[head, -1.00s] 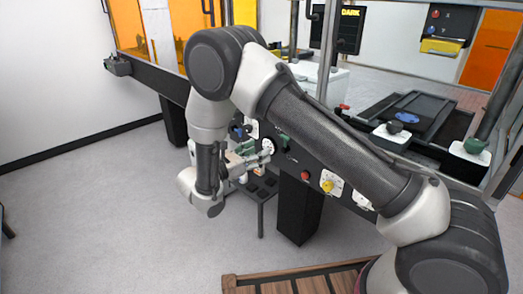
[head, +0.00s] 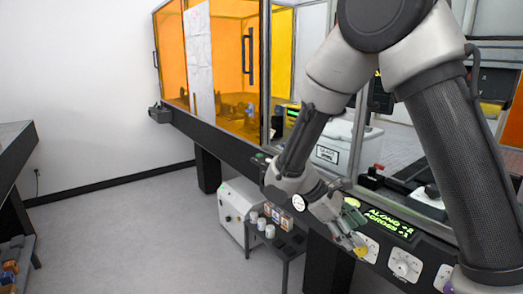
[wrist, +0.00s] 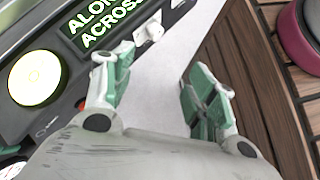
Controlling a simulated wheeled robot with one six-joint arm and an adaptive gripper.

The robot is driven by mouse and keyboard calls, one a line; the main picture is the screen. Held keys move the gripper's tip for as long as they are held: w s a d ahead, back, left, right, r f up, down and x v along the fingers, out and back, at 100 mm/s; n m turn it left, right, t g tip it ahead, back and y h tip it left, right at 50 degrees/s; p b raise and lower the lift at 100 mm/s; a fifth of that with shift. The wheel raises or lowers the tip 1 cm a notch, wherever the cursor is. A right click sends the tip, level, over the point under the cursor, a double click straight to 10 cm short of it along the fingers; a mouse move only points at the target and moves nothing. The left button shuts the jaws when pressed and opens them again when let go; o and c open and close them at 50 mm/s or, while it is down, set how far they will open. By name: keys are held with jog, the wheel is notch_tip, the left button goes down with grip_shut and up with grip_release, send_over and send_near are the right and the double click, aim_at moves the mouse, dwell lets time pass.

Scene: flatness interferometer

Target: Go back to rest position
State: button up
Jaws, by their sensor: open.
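My gripper (wrist: 160,95) is open and empty in the wrist view, its two green-padded fingers spread apart with pale floor between them. In the head view my gripper (head: 357,228) hangs at the front of the bench, near the lit display panel (head: 391,222) that reads ALONG and ACROSS. The same display (wrist: 103,22) shows close to the left finger in the wrist view. My arm is bent, with its elbow high at the top right of the head view.
A slatted wooden platform (wrist: 264,75) lies right of the gripper in the wrist view. A small stand (head: 283,249) with several cups and a white box (head: 240,205) stand below the bench. Grey floor (head: 140,225) is open at the left. Orange enclosure panels (head: 228,60) rise behind.

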jog(key=s+d+r+m+t+y, duration=0.3)
jog(key=s+d+r+m, duration=0.3)
jog(key=r, duration=0.3)
jog(key=s+d+r+m+t+y, duration=0.3)
jog(key=s+d+r+m+y, duration=0.3)
jog(key=s+r, duration=0.2)
jog(key=shift+s+d+r, duration=0.3)
jog(key=shift+s+r, duration=0.1)
jog(key=shift+r, duration=0.1)
